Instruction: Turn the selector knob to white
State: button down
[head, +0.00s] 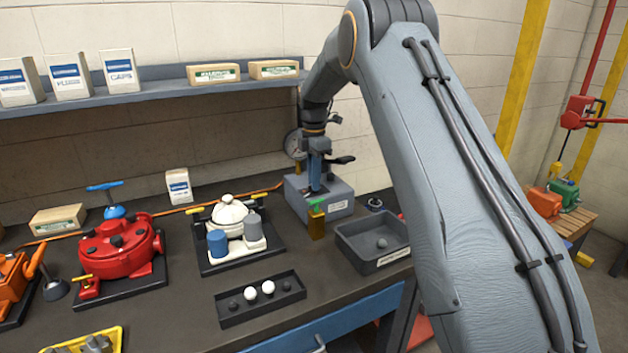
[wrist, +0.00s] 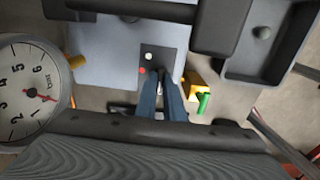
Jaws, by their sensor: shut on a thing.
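My gripper (head: 316,184) reaches down onto a grey box (head: 340,205) on the bench. In the wrist view its two blue fingers (wrist: 162,80) come close together over a dark plate (wrist: 162,50) on the box. They are shut on the selector knob, which is mostly hidden between the fingertips, so its pointing direction cannot be told. A white dot (wrist: 148,57) and a red dot (wrist: 142,71) show on the plate, left of the fingertips.
A pressure gauge (wrist: 32,88) stands close left of the fingers in the wrist view. A grey tray (head: 372,240) holds one ball.

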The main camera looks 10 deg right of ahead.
jog(key=m+b, duration=0.2)
jog(key=m, duration=0.4)
jog(key=shift+w, duration=0.15)
jog(key=m, duration=0.4)
jog(key=shift+b, duration=0.3)
jog(key=m, duration=0.3)
jog(key=shift+w+d+m, duration=0.1)
jog(key=shift+m, duration=0.2)
jog(key=m+b, duration=0.1)
jog(key=m, duration=0.5)
jog(key=shift+d, duration=0.1)
jog(key=m, duration=0.7)
jog(key=shift+d+r, duration=0.1)
jog(key=c, duration=1.9)
grip_release()
jog(key=shift+o, duration=0.2)
